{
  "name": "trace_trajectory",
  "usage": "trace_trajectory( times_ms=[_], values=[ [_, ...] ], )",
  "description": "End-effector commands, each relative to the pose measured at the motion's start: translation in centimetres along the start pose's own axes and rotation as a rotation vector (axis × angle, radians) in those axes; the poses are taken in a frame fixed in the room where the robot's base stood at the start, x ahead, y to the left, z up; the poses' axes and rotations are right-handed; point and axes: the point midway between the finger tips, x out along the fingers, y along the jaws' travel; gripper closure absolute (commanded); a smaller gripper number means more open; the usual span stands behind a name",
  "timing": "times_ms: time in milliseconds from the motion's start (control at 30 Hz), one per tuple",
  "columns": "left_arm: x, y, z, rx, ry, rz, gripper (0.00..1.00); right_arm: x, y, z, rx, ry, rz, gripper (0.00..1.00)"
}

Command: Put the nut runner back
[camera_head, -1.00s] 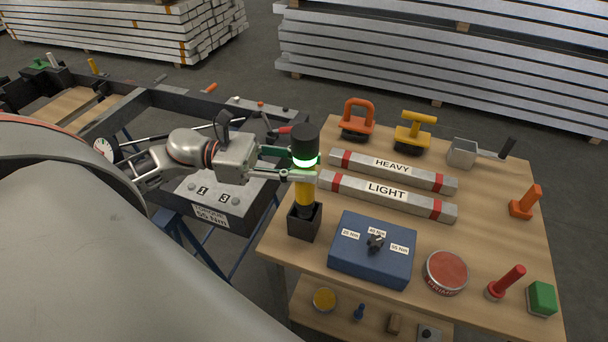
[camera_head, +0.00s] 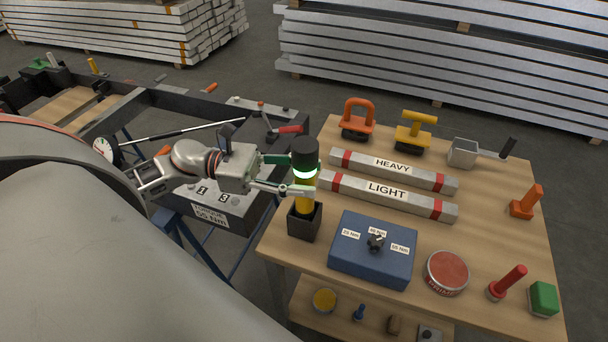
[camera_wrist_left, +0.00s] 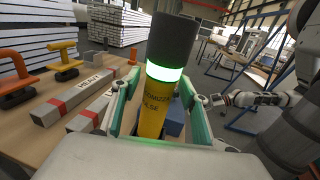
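The nut runner (camera_head: 304,169) has a black top, a glowing green-white ring and a yellow body. It stands upright with its lower end inside the black square holder (camera_head: 304,222) at the table's left edge. My left gripper (camera_head: 308,174) has its fingers on either side of the tool. In the left wrist view the nut runner (camera_wrist_left: 153,118) stands between the two green-sided fingers, with gaps showing beside it, so the gripper looks open. My right gripper (camera_wrist_left: 214,100) seems to show small at the right of that view; its opening is unclear.
A blue torque box (camera_head: 370,252) stands just right of the holder. Bars marked HEAVY (camera_head: 375,168) and LIGHT (camera_head: 370,192) lie behind. A red tin (camera_head: 447,270) is at the front right. A dark frame (camera_head: 235,207) with a torque plate lies left of the table.

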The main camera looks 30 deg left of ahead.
Motion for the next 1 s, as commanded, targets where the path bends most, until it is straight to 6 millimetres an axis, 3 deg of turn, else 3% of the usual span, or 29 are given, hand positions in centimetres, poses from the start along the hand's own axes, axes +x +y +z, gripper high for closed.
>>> trace_trajectory(
  times_ms=[267, 800, 1000],
  values=[
    [-0.2, 0.0, 0.3, -0.001, 0.001, 0.001, 0.56, -0.2, 0.1, -0.4, -0.001, 0.002, 0.001, 0.60],
    [-10.0, 0.0, 0.0, -0.003, 0.002, 0.002, 0.56, 0.9, -0.4, 2.2, 0.002, -0.014, -0.004, 0.60],
    [-11.8, 0.0, 0.1, -0.001, 0.001, 0.001, 0.56, 1.0, -0.5, 2.5, 0.002, -0.017, -0.005, 0.60]
  ],
)
